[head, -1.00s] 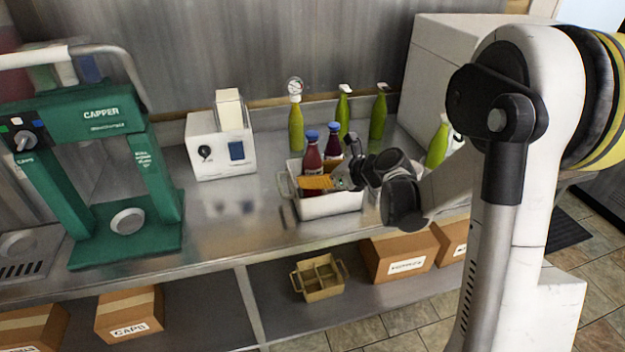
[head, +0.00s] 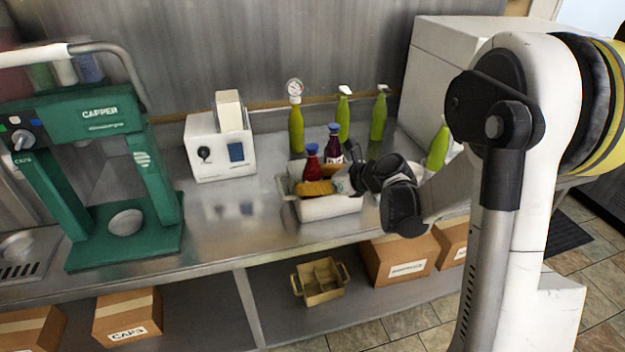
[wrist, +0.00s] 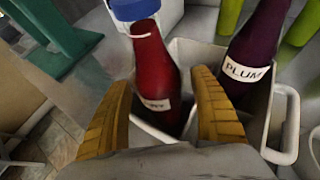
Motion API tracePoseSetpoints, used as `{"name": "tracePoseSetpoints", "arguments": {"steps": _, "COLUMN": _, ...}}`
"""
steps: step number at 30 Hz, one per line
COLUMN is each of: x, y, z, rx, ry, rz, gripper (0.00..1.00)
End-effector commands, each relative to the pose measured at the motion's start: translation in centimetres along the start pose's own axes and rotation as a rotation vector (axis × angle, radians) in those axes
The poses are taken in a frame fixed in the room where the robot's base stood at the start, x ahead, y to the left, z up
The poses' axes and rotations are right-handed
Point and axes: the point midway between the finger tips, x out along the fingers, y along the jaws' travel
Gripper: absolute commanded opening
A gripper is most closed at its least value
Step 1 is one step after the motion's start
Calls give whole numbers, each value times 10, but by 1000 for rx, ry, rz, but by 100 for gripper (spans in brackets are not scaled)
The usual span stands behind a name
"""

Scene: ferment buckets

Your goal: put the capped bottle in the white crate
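The red bottle with a blue cap (head: 311,168) stands in the white crate (head: 332,209) on the counter. In the wrist view the red bottle (wrist: 158,80) leans a little, its label partly readable, with its base low in the crate (wrist: 155,132). My gripper (head: 318,188) is over the crate's front side. In the wrist view its two orange-brown fingers (wrist: 162,110) are spread on either side of the red bottle, with visible gaps. A dark bottle labelled PLUM (wrist: 255,50), also blue-capped in the head view (head: 333,146), appears to stand in the crate's far part.
Several green bottles (head: 296,128) stand behind and to the right of the crate. A white box device (head: 220,150) and a green capper (head: 120,160) stand to the left. The counter (head: 230,215) between capper and crate is clear. A brown divided carrier (head: 321,284) sits on the lower shelf.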

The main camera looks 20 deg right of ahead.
Motion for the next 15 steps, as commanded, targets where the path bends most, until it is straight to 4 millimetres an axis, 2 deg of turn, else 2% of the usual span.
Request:
{"name": "tracePoseSetpoints", "arguments": {"steps": 6, "x": -1, "y": 0, "z": 2, "rx": 0, "ry": 0, "rz": 0, "gripper": 72}}
{"name": "tracePoseSetpoints", "arguments": {"steps": 11, "x": -10, "y": 0, "z": 16, "rx": 0, "ry": 0, "rz": 0, "gripper": 72}}
{"name": "tracePoseSetpoints", "arguments": {"steps": 15, "x": -44, "y": -1, "z": 13, "rx": 2, "ry": 0, "rz": -4, "gripper": 72}}
